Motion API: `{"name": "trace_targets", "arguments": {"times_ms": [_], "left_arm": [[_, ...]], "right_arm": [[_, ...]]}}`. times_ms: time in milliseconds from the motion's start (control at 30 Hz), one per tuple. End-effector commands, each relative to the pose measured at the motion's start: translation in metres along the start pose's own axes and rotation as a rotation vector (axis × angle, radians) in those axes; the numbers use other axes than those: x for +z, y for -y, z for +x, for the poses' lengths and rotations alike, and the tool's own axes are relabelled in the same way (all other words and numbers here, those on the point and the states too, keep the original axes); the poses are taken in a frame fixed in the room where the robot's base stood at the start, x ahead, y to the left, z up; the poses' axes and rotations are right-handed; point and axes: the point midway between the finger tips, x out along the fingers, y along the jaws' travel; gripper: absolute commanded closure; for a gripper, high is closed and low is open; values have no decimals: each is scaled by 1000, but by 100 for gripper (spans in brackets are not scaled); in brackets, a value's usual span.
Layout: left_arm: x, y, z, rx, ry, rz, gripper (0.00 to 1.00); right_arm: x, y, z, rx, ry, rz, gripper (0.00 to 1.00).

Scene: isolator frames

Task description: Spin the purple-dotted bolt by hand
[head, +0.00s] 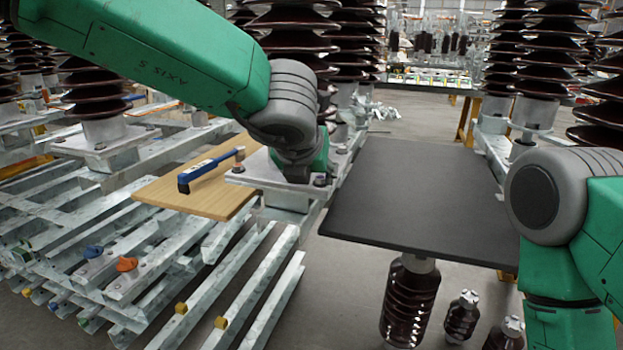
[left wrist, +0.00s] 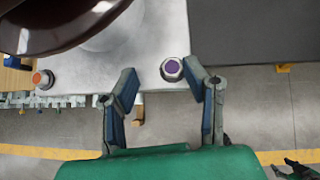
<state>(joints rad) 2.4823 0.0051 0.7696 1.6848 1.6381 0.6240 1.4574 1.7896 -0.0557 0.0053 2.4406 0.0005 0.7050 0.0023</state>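The purple-dotted bolt (left wrist: 172,69) stands upright near the edge of a grey metal base plate (left wrist: 115,72) in the left wrist view. My left gripper (left wrist: 164,78) is open, its two blue-grey fingers spread on either side of the bolt. The right finger is close to the bolt; I cannot tell whether it touches. The left finger is clearly apart from it. In the head view my left wrist is over the base plate (head: 258,176), and its fingers are hidden. My right arm shows at the right; its gripper is not clear. A dark jaw-like shape shows at the left wrist view's lower right.
An orange-dotted bolt (left wrist: 42,79) sits on the same plate. A dark ribbed insulator (left wrist: 70,22) rises beside the bolts. A black tabletop (head: 415,195) lies right of the plate. A blue-handled tool (head: 205,168) lies on a wooden board (head: 165,190). Steel beams fill the lower left.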

Motion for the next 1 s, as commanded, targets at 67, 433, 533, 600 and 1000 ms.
{"name": "trace_targets", "arguments": {"times_ms": [67, 433, 533, 600, 1000], "left_arm": [[0, 2, 2, 3, -1, 2, 61], [0, 0, 1, -5, 0, 0, 100], [-1, 0, 0, -5, 0, 0, 100], [-1, 0, 0, -3, -1, 2, 100], [-1, 0, 0, -30, -1, 30, 100]], "right_arm": [[0, 0, 0, 1, 0, 1, 61], [0, -1, 0, 1, 0, 2, 61], [0, 0, 0, 1, 0, 1, 61], [0, 0, 0, 1, 0, 1, 61], [0, -1, -6, 1, 1, 2, 61]]}}
